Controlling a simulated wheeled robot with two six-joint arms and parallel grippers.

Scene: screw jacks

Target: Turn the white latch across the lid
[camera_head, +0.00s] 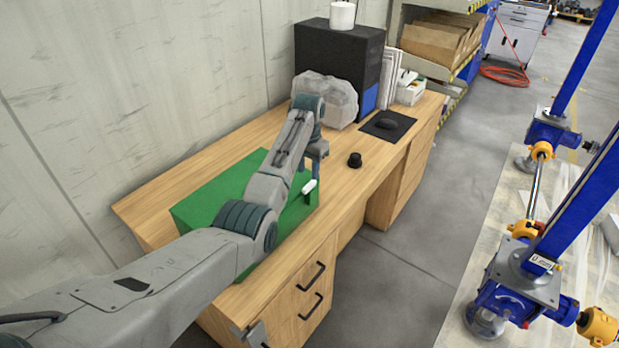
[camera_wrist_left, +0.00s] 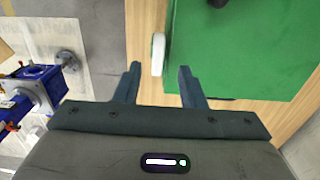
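A green box (camera_head: 205,203) lies on the wooden desk. The white latch (camera_head: 309,187) is a small white bar at the box's right edge; in the left wrist view it also shows (camera_wrist_left: 158,54), lying along the green edge. My left gripper (camera_head: 317,155) is over that edge, just above the latch. In the left wrist view my left gripper (camera_wrist_left: 159,72) is open and empty, with the latch ahead of the gap between its fingers. Whether a finger touches the latch I cannot tell. My arm hides part of the box. My right gripper is not seen.
Blue screw jacks (camera_head: 520,280) stand at the right. Desk wood near the box's right side is clear.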

